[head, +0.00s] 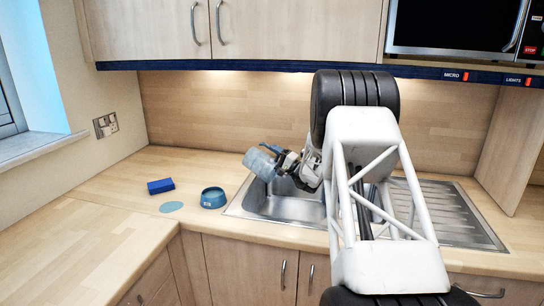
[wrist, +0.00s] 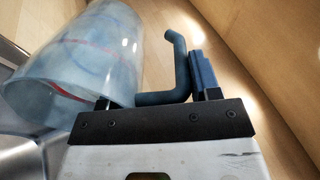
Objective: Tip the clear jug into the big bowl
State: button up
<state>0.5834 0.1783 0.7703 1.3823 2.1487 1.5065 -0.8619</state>
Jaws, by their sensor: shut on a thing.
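The clear jug (head: 262,163) is bluish and see-through, held up over the left part of the sink and tilted, its body to the left of my gripper (head: 288,162). The jug also fills the upper left of the wrist view (wrist: 78,65). My gripper is shut on its blue-grey handle (wrist: 178,65). The jug's contents are not clear to see. A round blue bowl (head: 213,199) with a pale label stands on the worktop, left of the sink, lower than the jug and apart from it. It is the only bowl I see.
A steel sink (head: 262,207) with a drainer (head: 450,217) lies under my arm. A blue block (head: 160,186) and a flat pale-blue disc (head: 171,207) are left of the bowl. The left worktop is clear. Wall cupboards (head: 150,30) and a microwave (head: 455,25) hang above.

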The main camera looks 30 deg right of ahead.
aim_at(263, 153)
jog(key=shift+s+d, duration=0.15)
jog(key=shift+s, duration=0.15)
jog(key=shift+w, duration=0.1)
dwell(1.9)
jog(key=shift+w+a+r+g+h, duration=0.1)
jog(key=shift+w+a+g+h, duration=0.05)
jog(key=shift+w+a+g, duration=0.2)
jog(key=shift+w+a+g+h, duration=0.15)
jog(key=shift+w+g, duration=0.1)
jog(key=shift+w, duration=0.3)
jog(key=shift+w+a+g+h, duration=0.3)
jog(key=shift+w+a+g, duration=0.1)
jog(key=shift+w, duration=0.1)
jog(key=shift+w+a+g+h, duration=0.3)
jog(key=shift+w+g, duration=0.2)
jog(key=shift+w, duration=0.1)
jog(key=shift+w+a, duration=0.1)
jog(key=shift+w, duration=0.05)
jog(key=shift+w+a+f+g+h, duration=0.2)
jog(key=shift+w+a+g+h, duration=0.1)
jog(key=shift+w+g, duration=0.25)
jog(key=shift+w+a+f+g+h, duration=0.2)
jog(key=shift+w+a+g+h, duration=0.1)
jog(key=shift+w+g, duration=0.25)
